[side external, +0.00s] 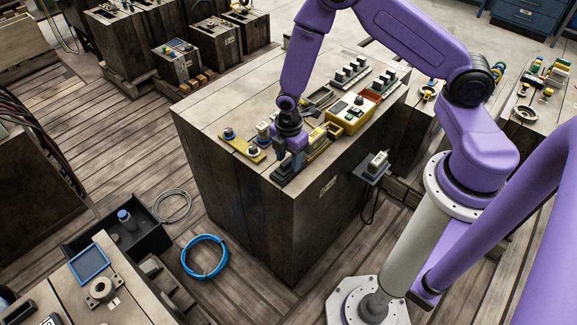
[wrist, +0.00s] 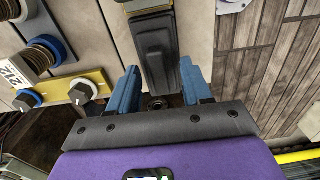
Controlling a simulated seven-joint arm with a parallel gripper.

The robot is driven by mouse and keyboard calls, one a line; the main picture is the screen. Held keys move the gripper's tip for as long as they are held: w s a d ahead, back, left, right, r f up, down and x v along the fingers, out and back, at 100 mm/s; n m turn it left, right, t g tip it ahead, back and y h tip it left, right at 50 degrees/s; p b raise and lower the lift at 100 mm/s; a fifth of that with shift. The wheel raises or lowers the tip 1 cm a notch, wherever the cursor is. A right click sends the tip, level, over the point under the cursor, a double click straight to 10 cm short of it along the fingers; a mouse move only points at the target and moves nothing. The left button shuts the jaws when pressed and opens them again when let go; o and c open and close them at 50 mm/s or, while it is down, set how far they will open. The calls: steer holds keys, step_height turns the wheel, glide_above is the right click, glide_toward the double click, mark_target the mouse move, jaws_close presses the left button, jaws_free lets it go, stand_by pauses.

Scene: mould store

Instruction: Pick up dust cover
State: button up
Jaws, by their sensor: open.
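A long dark grey cover-like piece (wrist: 155,48), which I take to be the dust cover, lies on the wooden block top. In the wrist view it reaches down between the blue fingers of my gripper (wrist: 158,88). The fingers are apart, one on each side of its near end, and I see no clear contact. In the side view my gripper (side external: 292,158) points down near the front corner of the block. There the dark piece (side external: 283,174) is partly hidden by the fingers.
The large wooden block (side external: 235,190) also carries a yellow plate with knobs (side external: 240,147), a yellow box (side external: 351,114) and several black-topped parts (side external: 352,72) behind. A device on a small shelf (side external: 376,162) sticks out at its right side. Blue cable (side external: 205,256) lies on the floor.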

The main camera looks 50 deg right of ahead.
jaws_close()
steer(key=shift+r, duration=0.1)
